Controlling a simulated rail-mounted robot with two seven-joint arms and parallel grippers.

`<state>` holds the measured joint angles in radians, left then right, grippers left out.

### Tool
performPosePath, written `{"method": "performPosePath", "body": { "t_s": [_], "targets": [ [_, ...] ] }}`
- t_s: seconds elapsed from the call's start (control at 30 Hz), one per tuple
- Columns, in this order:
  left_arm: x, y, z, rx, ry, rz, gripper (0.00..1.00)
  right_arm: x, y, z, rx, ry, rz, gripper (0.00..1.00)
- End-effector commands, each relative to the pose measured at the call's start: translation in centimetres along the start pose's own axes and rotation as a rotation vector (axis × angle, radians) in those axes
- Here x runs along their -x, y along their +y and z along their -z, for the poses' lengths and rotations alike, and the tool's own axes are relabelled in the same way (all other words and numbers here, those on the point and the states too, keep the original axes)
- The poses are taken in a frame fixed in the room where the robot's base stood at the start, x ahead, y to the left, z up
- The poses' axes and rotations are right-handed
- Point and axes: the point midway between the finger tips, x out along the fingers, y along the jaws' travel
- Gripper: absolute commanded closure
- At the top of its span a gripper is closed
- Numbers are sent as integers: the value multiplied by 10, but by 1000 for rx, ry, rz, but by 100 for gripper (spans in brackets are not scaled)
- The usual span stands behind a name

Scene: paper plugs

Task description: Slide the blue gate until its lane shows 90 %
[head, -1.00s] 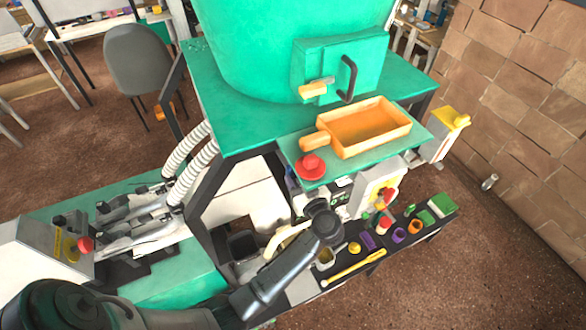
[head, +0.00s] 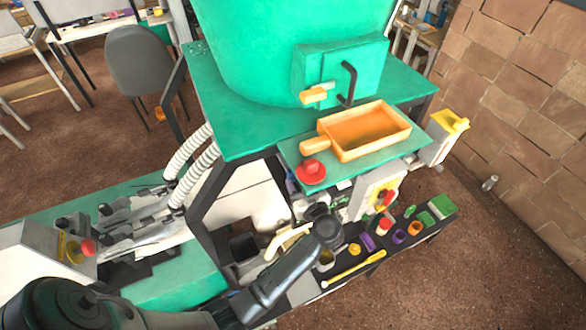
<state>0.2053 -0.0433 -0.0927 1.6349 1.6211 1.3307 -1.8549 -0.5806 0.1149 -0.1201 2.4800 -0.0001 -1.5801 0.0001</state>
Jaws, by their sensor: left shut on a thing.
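My dark left arm comes in from the lower left, and its wrist end reaches the front of the machine below the green shelf. My left gripper (head: 319,211) is mostly hidden behind that wrist. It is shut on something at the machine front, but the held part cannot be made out. I cannot clearly make out the blue gate or its lane reading; the wrist and shelf cover much of that area. My right gripper is not in view.
An orange scoop tray (head: 369,148) and a red knob (head: 311,172) are on the green shelf (head: 345,178). A dark ledge below holds a yellow rod (head: 353,270) and several small coloured pieces. A brick wall (head: 520,100) stands at the right.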

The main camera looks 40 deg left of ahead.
Motion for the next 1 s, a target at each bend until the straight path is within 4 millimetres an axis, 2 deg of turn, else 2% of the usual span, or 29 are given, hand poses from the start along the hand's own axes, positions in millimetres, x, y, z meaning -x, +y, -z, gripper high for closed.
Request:
{"method": "performPosePath", "body": {
  "t_s": [0.37,0.4,1.0],
  "targets": [
    [4,-1,7,-2,15,5,78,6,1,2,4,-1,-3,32],
    [5,-1,7,-1,14,5,100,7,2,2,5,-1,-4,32],
    [19,0,3,1,6,2,100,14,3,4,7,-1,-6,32]
  ]
}}
